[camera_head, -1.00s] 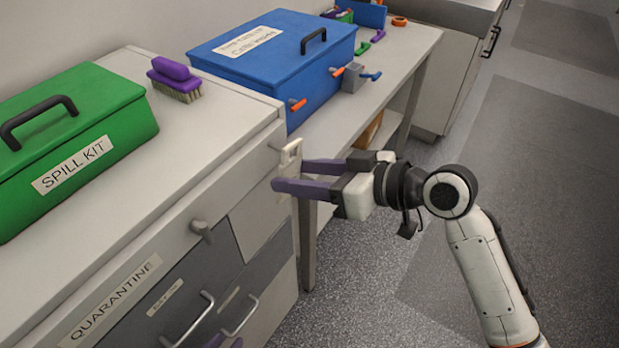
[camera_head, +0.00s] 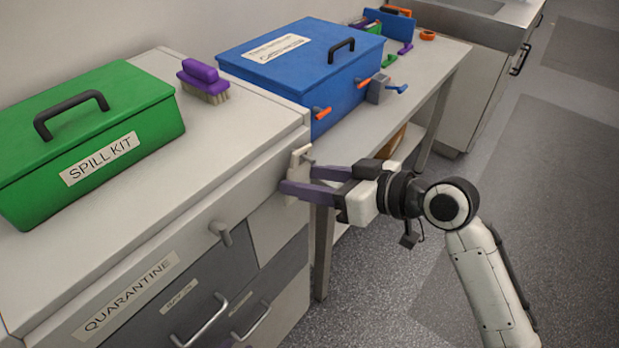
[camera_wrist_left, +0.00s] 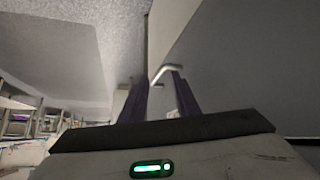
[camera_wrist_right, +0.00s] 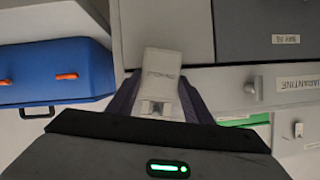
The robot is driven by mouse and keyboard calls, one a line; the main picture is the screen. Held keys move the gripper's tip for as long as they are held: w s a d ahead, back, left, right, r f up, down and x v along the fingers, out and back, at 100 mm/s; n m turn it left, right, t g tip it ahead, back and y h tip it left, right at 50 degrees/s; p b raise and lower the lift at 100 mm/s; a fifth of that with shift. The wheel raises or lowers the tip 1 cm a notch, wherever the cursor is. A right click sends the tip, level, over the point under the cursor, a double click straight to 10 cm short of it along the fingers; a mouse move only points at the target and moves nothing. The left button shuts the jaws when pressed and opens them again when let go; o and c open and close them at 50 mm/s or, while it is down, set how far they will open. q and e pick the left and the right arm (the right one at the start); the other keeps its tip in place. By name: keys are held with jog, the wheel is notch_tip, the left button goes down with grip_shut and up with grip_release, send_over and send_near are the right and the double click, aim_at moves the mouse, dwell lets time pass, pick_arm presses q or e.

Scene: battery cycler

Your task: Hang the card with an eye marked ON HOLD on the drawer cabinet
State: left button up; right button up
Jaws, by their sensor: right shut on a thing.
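The white card (camera_head: 298,163) is upright at the right end of the cabinet's front. My right gripper (camera_head: 296,180) is shut on it. In the right wrist view the card (camera_wrist_right: 162,68) lies between the purple fingers, its small lettering hard to read and its eye toward my wrist. The drawer cabinet (camera_head: 205,190) has another peg (camera_head: 222,232) further left. My left gripper (camera_wrist_left: 160,88) is open, its fingers apart near a drawer handle (camera_wrist_left: 165,70).
A green spill kit box (camera_head: 95,140) and a purple brush (camera_head: 203,80) stand on the cabinet top. A blue box (camera_head: 300,65) with orange latches is on the bench to the right. Drawer handles (camera_head: 200,320) stick out below. Floor to the right is clear.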

jog(key=o, duration=1.1)
jog(key=shift+d, duration=0.1)
